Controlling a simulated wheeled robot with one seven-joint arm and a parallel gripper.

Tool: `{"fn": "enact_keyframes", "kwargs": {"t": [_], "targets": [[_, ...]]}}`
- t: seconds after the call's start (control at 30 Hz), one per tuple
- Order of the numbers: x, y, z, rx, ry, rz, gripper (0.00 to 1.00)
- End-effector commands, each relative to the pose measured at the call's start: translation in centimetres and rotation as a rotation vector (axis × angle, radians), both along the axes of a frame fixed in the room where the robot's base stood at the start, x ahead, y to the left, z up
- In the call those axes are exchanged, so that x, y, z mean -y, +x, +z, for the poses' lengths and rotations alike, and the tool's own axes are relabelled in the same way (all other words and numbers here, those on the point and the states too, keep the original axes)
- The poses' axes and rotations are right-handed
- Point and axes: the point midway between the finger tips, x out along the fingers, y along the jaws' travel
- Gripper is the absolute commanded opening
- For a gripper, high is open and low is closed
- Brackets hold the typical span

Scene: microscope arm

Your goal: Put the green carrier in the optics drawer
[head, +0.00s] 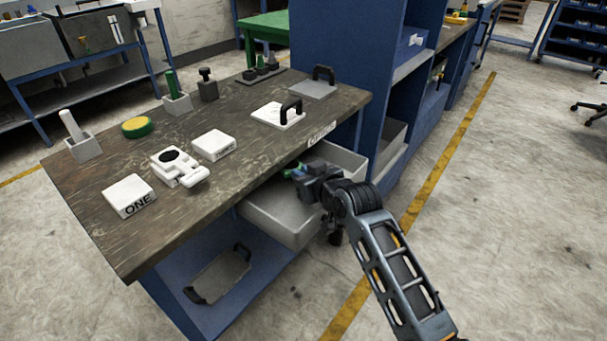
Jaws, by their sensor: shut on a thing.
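My gripper (298,173) is shut on the green carrier (290,175), which shows only as a small green piece at the fingertips. The fingers and wrist hide most of it. The grey drawer (285,225) under the right part of the workbench is pulled open. The gripper and the carrier are over the drawer's opening, close to the bench's front edge. I cannot tell whether the carrier touches the drawer floor. A white label (321,134) is on the bench edge above the drawer; its lettering is too small to read surely.
A tray (220,277) lies on the lower shelf. A blue cabinet (335,60) stands behind.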

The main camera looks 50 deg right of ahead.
Motion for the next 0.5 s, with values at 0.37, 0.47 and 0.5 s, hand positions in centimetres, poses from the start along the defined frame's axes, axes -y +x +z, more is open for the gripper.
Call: {"fn": "enact_keyframes", "kwargs": {"t": [0.37, 0.47, 0.5], "targets": [[0.0, 0.01, -0.34, 0.004, -0.001, 0.0, 0.0], [0.0, 0.0, -0.64, 0.004, -0.001, 0.0, 0.0], [0.0, 0.01, -0.75, 0.004, -0.001, 0.0, 0.0]]}}
